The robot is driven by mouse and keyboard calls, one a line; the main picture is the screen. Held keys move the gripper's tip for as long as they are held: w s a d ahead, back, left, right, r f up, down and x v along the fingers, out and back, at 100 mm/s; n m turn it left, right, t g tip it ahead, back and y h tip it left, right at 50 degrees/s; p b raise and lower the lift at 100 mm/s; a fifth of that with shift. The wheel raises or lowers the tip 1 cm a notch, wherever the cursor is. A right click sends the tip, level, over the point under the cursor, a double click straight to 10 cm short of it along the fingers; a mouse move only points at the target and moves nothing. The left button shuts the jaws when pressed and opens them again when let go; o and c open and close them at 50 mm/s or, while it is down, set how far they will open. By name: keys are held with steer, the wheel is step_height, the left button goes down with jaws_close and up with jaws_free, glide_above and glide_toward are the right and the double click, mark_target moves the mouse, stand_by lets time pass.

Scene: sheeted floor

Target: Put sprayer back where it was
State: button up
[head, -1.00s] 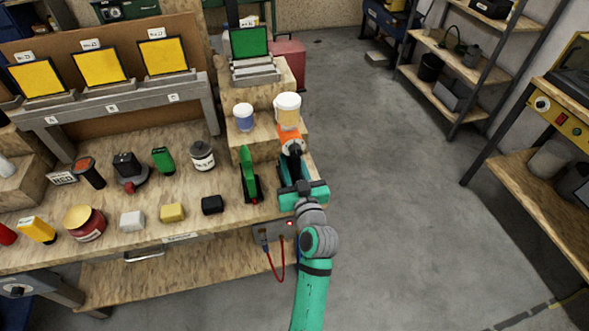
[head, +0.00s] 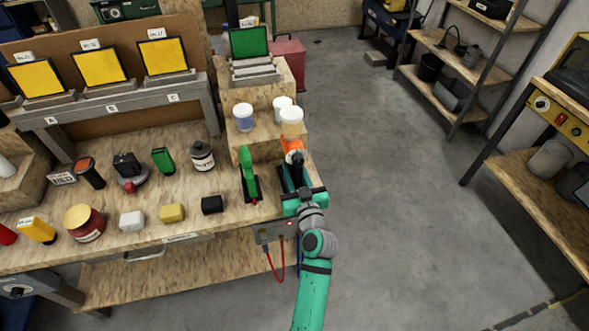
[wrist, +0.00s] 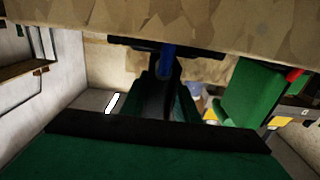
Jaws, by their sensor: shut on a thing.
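The sprayer (head: 293,146) has an orange body, a pale cup with a white lid on top and a dark lower part. My gripper (head: 294,174) is shut on its lower part and holds it upright at the right end of the workbench, in front of the wooden step. The fingers hide much of the grip. In the wrist view a dark handle-like part (wrist: 160,92) with a blue piece shows between the fingers. I cannot tell whether the sprayer touches the bench.
A green tool (head: 249,176) on a black base stands close left of my gripper. White-lidded cups (head: 243,117) (head: 282,105) stand on the wooden step (head: 262,143) behind. A black block (head: 212,205) lies farther left on the bench. The floor (head: 400,200) to the right is clear.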

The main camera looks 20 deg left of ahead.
steer(key=shift+o, duration=1.2)
steer(key=shift+f, duration=0.15)
steer(key=o, duration=0.4)
